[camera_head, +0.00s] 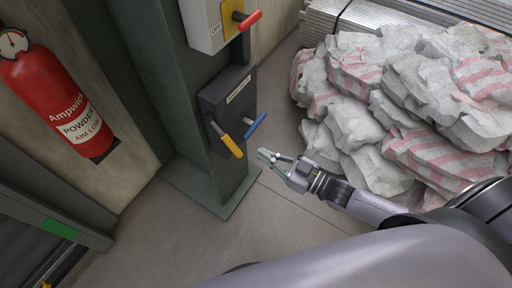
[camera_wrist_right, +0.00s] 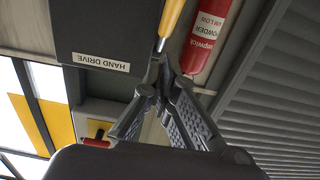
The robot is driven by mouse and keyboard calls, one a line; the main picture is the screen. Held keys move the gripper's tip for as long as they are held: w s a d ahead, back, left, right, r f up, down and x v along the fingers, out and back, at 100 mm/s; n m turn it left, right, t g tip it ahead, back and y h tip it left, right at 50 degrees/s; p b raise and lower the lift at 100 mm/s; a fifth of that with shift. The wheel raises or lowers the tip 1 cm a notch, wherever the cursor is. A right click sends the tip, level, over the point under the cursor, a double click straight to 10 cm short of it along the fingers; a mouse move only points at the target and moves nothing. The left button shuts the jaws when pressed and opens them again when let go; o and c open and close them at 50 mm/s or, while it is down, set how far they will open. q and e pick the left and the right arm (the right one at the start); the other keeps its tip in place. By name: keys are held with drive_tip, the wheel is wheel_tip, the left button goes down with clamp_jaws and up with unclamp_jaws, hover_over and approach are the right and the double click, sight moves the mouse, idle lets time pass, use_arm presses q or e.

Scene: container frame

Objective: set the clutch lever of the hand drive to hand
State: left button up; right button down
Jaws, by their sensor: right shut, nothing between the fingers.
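The hand drive is a dark box (camera_head: 228,100) on a green column, with a pale label. A lever with a yellow grip (camera_head: 232,146) points down from its front, and a lever with a blue grip (camera_head: 255,125) sticks out to the right. Which one is the clutch lever is not readable. My right gripper (camera_head: 262,154) is shut and empty, just right of the yellow grip and below the blue one, apart from both in the head view. In the right wrist view the fingertips (camera_wrist_right: 158,62) lie near the yellow lever (camera_wrist_right: 172,16) and the HAND DRIVE label (camera_wrist_right: 101,62).
A switch box (camera_head: 205,22) with a red handle (camera_head: 247,19) is above the hand drive. A red extinguisher (camera_head: 58,100) hangs at the left. Grey and red-striped sacks (camera_head: 400,110) pile up at the right. Bare floor (camera_head: 285,215) lies below the column.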

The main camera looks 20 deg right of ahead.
use_arm(q)
drive_tip(key=shift+w+a+f, duration=0.1)
drive_tip(key=shift+w+a, duration=0.1)
drive_tip(key=shift+w, duration=0.3)
drive_tip(key=shift+w+a+f, duration=0.1)
drive_tip(key=shift+w+a, duration=0.1)
drive_tip(key=shift+w, duration=0.25)
use_arm(e)
drive_tip(key=v, duration=0.5)
drive_tip(key=shift+s+d+f, duration=0.1)
drive_tip(key=shift+f, duration=0.1)
use_arm(q)
drive_tip(key=shift+s, duration=0.1)
drive_tip(key=shift+s+d, duration=0.1)
drive_tip(key=shift+d, duration=0.15)
